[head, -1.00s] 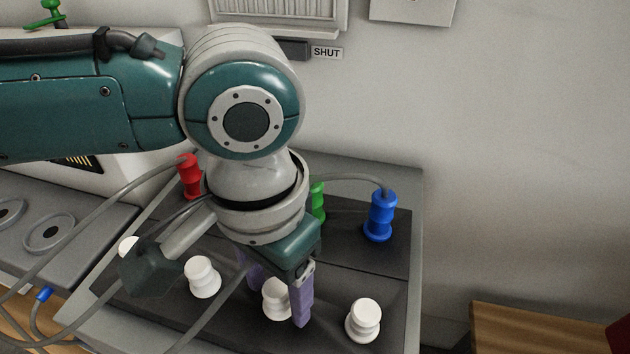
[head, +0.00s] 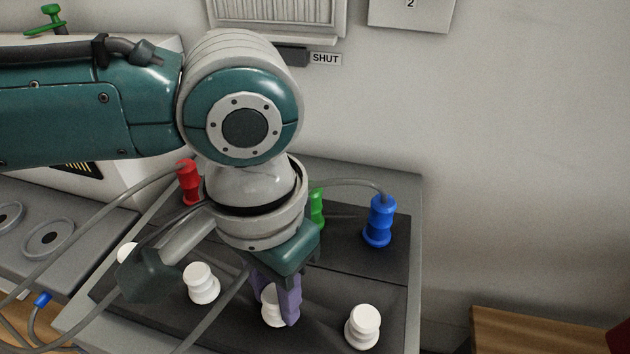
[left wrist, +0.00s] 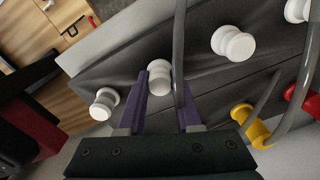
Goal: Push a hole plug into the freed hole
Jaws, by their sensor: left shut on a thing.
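My left gripper (head: 276,302) points down at the front row of the dark panel (head: 346,268), shut on a white hole plug (head: 268,303). The plug also shows between the purple fingers in the left wrist view (left wrist: 158,77). It looks upright at the panel; its base is partly hidden, so I cannot tell how deep it sits. Other white plugs stand in the same row: one to the right (head: 363,327), one to the left (head: 201,283), and one partly hidden farther left (head: 126,254). No empty hole shows clearly. My right gripper is in neither view.
Behind stand a red connector (head: 188,182), a green one (head: 318,207) partly hidden by my arm, and a blue one (head: 380,222). A yellow connector (left wrist: 252,128) shows in the wrist view. Grey cables loop close to my gripper. A wooden surface (head: 540,338) lies at right.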

